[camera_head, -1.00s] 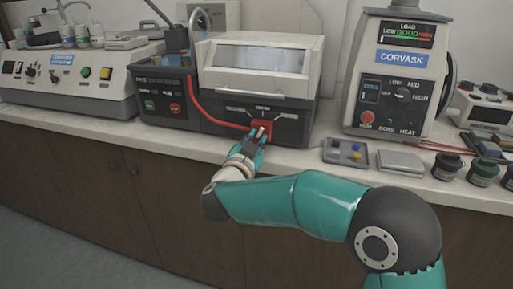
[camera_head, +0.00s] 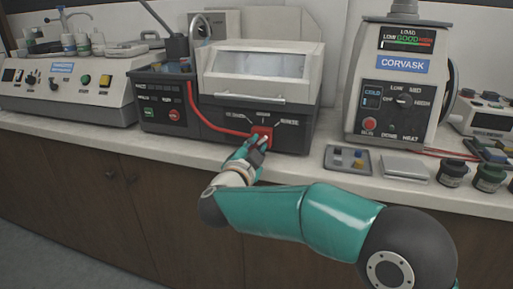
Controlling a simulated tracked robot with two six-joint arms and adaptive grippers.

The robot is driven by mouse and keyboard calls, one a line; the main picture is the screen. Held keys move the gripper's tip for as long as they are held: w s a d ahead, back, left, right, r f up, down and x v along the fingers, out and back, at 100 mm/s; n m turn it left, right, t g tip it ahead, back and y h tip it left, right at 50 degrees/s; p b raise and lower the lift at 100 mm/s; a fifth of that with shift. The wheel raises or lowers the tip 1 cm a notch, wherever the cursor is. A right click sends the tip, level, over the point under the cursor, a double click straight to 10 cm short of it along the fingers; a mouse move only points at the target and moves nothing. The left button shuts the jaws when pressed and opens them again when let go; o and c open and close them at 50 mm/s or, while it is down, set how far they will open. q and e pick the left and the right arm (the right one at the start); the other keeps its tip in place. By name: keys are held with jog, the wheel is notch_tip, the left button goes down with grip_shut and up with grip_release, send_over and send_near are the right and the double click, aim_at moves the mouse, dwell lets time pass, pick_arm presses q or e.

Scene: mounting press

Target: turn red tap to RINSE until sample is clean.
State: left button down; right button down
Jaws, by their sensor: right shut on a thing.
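The red tap (camera_head: 262,132) sits on the dark front panel of a machine with a closed, windowed lid (camera_head: 262,66). White labels stand around the tap, with one to its right that seems to read RINSE (camera_head: 287,123); the print is small. A red hose (camera_head: 210,124) runs to the tap from the left. My right gripper (camera_head: 259,143) is at the tap and shut on it, partly covering it. The sample behind the lid window cannot be made out. My left gripper is not in view.
The CORVASK press (camera_head: 400,75) stands to the right on the bench. A small tray (camera_head: 347,160), a flat pale block (camera_head: 404,166) and dark jars (camera_head: 452,170) lie along the right front. A control box (camera_head: 160,100) adjoins the machine's left.

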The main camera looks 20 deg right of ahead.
jog(key=shift+f, duration=0.25)
jog(key=c, duration=1.1)
grip_release()
jog(key=shift+r, duration=0.15)
jog(key=shift+s, duration=0.1)
jog(key=v, duration=1.2)
